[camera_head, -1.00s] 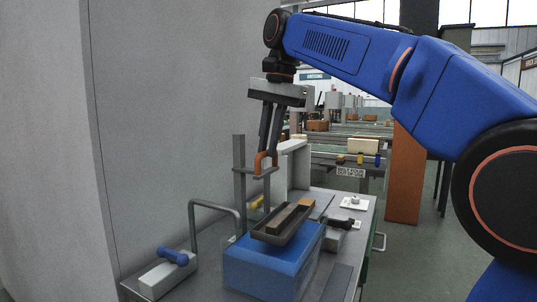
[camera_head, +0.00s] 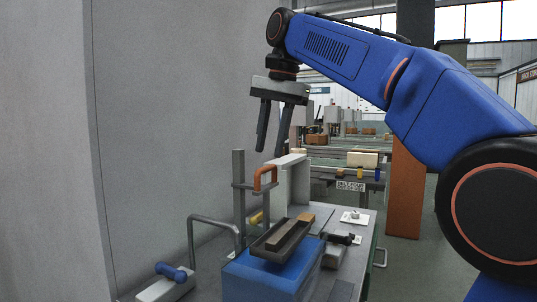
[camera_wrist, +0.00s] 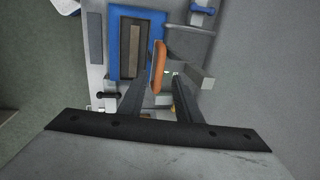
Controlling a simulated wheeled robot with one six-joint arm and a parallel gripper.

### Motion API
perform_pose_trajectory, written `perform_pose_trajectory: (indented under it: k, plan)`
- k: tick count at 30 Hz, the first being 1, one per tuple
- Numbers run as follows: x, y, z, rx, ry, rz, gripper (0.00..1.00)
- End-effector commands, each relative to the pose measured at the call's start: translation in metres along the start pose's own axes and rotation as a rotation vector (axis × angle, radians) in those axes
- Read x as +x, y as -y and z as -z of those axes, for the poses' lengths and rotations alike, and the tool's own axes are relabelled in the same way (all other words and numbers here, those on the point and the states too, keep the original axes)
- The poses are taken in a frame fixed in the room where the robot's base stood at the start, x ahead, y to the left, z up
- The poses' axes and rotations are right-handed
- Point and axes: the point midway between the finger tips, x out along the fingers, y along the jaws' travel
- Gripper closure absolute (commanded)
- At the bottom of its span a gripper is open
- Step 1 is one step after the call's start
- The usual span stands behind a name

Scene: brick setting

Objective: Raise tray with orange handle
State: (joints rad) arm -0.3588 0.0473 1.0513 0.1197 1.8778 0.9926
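The handle (camera_head: 265,179) is an orange loop on a grey bracket beside an upright grey post. The dark tray (camera_head: 262,249) holds brown bars and is at the top of a blue box (camera_head: 258,276); I cannot tell if it touches the box. My gripper (camera_head: 270,152) points down with its two dark fingers apart and empty, just above the handle. In the wrist view, the handle (camera_wrist: 158,68) shows beyond and between the fingertips of my gripper (camera_wrist: 160,88). The tray (camera_wrist: 124,44) lies left of it there.
A bent grey rail (camera_head: 212,219) and a block with a blue knob (camera_head: 170,274) stand left of the blue box. A pale upright panel (camera_head: 293,183) stands behind the tray. A plain grey wall (camera_head: 150,120) is close on the left.

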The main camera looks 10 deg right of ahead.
Motion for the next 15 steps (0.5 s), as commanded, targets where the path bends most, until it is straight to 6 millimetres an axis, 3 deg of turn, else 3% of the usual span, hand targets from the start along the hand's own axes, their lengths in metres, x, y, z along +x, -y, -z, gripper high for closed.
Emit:
perform_pose_trajectory:
  k: [7,15]
  plan:
    - [-0.029,0.001,0.001,0.0,-0.001,0.002,0.69]
    - [-0.039,0.0,0.001,0.001,0.0,0.001,0.69]
